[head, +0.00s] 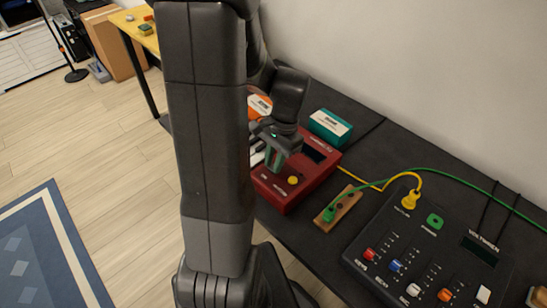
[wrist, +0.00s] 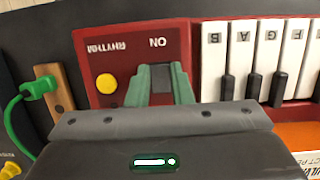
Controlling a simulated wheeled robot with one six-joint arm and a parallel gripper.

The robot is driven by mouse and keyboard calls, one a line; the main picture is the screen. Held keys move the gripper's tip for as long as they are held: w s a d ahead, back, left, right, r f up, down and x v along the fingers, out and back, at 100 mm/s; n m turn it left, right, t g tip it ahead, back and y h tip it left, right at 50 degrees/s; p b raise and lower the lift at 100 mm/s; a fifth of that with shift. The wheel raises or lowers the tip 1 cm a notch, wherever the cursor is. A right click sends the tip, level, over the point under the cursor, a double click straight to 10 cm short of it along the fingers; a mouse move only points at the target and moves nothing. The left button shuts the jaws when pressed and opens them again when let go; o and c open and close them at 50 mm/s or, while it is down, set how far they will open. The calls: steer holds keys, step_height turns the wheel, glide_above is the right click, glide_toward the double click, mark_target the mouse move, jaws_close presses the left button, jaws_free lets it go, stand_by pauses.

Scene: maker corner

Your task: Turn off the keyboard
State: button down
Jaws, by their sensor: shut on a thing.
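The keyboard (head: 275,199) is a red unit on the dark bench, partly hidden by my arm in the head view. In the wrist view its red panel (wrist: 118,42) has an upside-down "ON" label, a yellow knob (wrist: 106,84) marked RHYTHM, and white and black keys (wrist: 268,58) on the right. My gripper (wrist: 160,78) is down at the panel beside the "ON" label, its greenish fingers shut on a small dark part, seemingly the power switch (wrist: 161,84). The head view also shows my gripper (head: 275,158) over the keyboard; the switch is hidden there.
A teal box (head: 330,126) stands behind the keyboard. To the right are a wooden strip (head: 347,203) with a green plug and a black voltmeter panel (head: 385,238) with knobs. Green and yellow cables cross the bench. An orange-and-white item (head: 260,104) lies behind my arm.

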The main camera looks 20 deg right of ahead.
steer(key=c, duration=1.3)
jaws_free()
steer(key=shift+r, duration=0.15)
steer(key=p+v, duration=0.1)
steer(key=v, duration=1.2)
steer(key=shift+d+r+p, duration=0.1)
steer(key=shift+r+p, duration=0.2)
steer(key=shift+p, duration=0.05)
steer(key=shift+f, duration=0.1)
steer(key=b+x, duration=0.2)
steer(key=x, duration=1.1)
steer(key=shift+f, duration=0.35)
steer(key=shift+r, duration=0.1)
